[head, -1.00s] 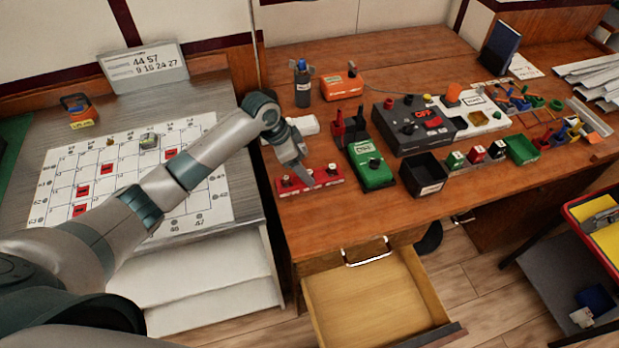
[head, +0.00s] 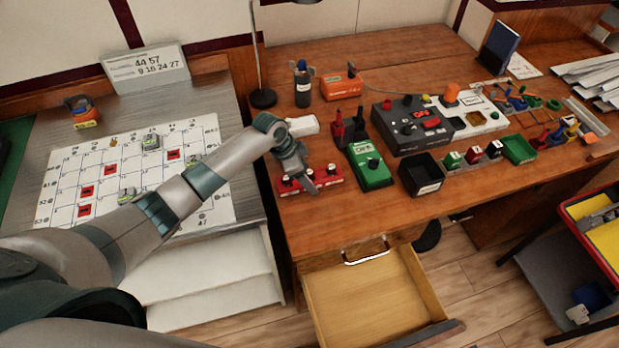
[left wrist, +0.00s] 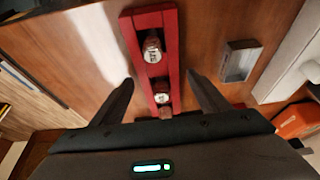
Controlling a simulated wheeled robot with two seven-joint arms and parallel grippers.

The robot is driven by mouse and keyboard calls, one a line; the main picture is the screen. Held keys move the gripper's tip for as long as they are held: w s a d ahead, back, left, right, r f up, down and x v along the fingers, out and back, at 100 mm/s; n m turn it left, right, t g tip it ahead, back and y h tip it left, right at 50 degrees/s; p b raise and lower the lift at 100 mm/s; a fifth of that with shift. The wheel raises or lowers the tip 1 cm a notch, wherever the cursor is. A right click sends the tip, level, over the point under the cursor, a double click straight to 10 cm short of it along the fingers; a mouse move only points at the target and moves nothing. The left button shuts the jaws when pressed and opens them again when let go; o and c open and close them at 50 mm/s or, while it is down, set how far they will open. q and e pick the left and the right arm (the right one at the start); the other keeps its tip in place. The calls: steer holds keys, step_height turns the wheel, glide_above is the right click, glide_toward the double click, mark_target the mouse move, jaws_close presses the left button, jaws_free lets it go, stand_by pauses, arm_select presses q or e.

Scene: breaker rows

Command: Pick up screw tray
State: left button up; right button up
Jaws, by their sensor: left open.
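A long red tray (head: 330,174) lies near the front left of the wooden desk, with a few round pieces standing in a row in it. I take it for the screw tray, though no readable label confirms this. In the left wrist view the red tray (left wrist: 173,50) runs lengthwise between my fingers, showing brown pieces with white labels. My left gripper (head: 306,188) is over the tray, pointing down, and hides part of it. In the left wrist view the gripper (left wrist: 162,78) is open, one finger on each side of the tray, with nothing held. My right gripper is not in view.
A green box (head: 370,172) and a black open bin (head: 422,187) stand right of the tray. A white block (head: 302,126) lies behind it. A dark bottle (head: 303,90) and an orange box (head: 341,87) stand further back. An open drawer (head: 370,300) juts out below the desk.

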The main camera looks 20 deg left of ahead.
arm_select(q)
steer(key=shift+f, duration=0.2)
stand_by(0.3)
steer(key=c, duration=1.3)
steer(key=shift+r, duration=0.1)
steer(key=shift+r, duration=0.1)
steer(key=shift+w+r+b, duration=0.1)
steer(key=shift+r+b, duration=0.65)
steer(key=shift+r, duration=0.85)
steer(key=shift+d+r, duration=0.2)
steer(key=shift+r, duration=0.15)
steer(key=s+d+r+b, duration=0.3)
steer(key=s+d+r, duration=0.2)
steer(key=d, duration=0.5)
steer(key=shift+s+r, duration=0.3)
steer(key=shift+r, duration=0.65)
